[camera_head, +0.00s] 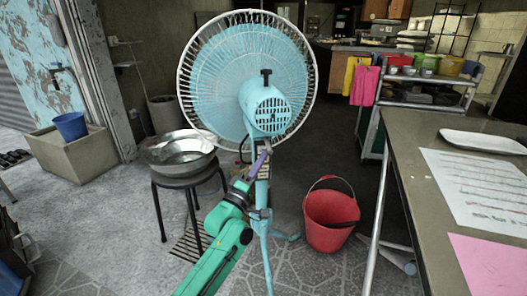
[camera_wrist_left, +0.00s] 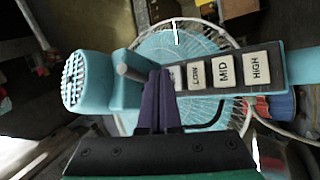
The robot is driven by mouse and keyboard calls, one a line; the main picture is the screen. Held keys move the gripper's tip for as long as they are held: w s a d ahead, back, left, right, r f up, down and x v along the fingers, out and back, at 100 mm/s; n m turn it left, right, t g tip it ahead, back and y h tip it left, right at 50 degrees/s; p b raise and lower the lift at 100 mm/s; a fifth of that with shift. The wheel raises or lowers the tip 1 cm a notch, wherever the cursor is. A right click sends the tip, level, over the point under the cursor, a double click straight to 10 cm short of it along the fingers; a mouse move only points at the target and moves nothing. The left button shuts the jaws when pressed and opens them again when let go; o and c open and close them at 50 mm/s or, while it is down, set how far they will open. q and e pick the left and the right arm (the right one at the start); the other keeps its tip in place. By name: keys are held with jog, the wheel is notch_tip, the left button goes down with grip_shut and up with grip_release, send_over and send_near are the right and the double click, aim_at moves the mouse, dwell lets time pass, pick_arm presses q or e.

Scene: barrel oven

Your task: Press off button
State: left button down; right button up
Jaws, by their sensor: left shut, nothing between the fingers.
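A light blue standing fan (camera_head: 268,108) with a white wire cage stands in the middle of the head view, its motor housing facing me. In the left wrist view its dark button panel (camera_wrist_left: 287,65) holds pale buttons marked LOW (camera_wrist_left: 196,75), MID (camera_wrist_left: 225,69) and HIGH (camera_wrist_left: 256,67). The off button (camera_wrist_left: 177,77) is at the panel's left end, mostly hidden behind my fingers. My left gripper (camera_head: 263,158) is shut and empty, its purple fingers (camera_wrist_left: 158,92) right at that end of the panel. I cannot tell whether they touch the button. My right gripper is not in view.
A red bucket (camera_head: 331,217) stands on the floor right of the fan's pole. A black stool (camera_head: 180,182) with a metal basin (camera_head: 178,152) stands left. A metal table (camera_head: 405,175) with papers fills the right side. A shelf cart (camera_head: 430,98) stands behind.

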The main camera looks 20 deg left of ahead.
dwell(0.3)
pick_arm(q)
jog(key=shift+w+a, duration=0.2)
jog(key=shift+w, duration=0.15)
jog(key=shift+w+a+b, duration=0.15)
jog(key=shift+w+b, duration=0.2)
jog(key=shift+b, duration=0.25)
dwell(0.6)
jog(key=shift+s+d+p, duration=0.35)
jog(key=shift+s+p, duration=0.4)
jog(key=shift+p, duration=0.1)
